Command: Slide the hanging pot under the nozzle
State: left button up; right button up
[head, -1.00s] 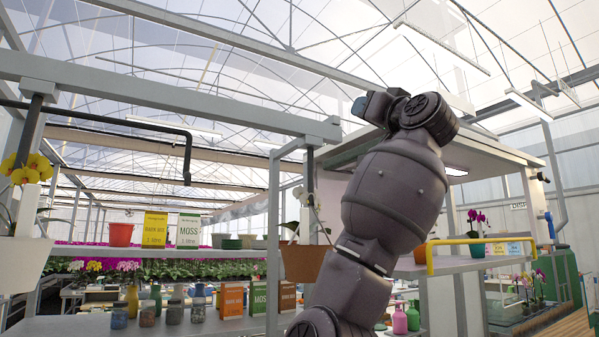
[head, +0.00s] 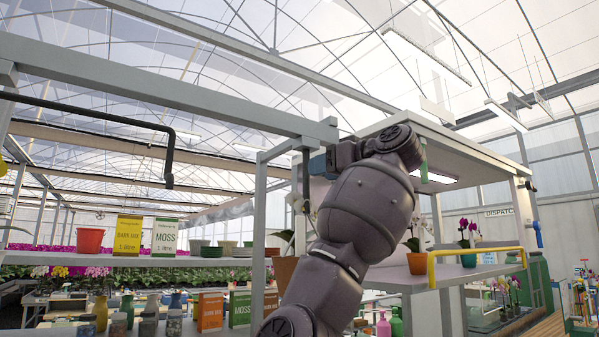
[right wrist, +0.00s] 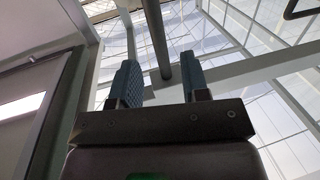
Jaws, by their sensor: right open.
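The hanging pot (head: 284,270) is terracotta and holds a white orchid. It shows in the head view, largely hidden behind my right arm. Its dark hanger rod (head: 306,185) comes down from the end of the grey overhead rail (head: 200,102). The nozzle is the down-turned end of a black pipe (head: 169,178), left of the pot. My right gripper (head: 318,165) is open beside the rod. In the right wrist view, the rod (right wrist: 158,40) appears between its two blue fingertips (right wrist: 160,76); contact is not visible. My left gripper is not in view.
A shelf (head: 130,260) below the nozzle holds a red pot (head: 89,240), bark mix and moss bags, and small pots. At right, a shelf unit with a yellow bar (head: 475,250) holds potted orchids. The air between pipe end and rod looks free.

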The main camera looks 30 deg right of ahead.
jog(key=p+x, duration=0.2)
jog(key=x, duration=0.5)
jog(key=shift+w, duration=0.15)
jog(key=shift+c, duration=0.4)
grip_shut()
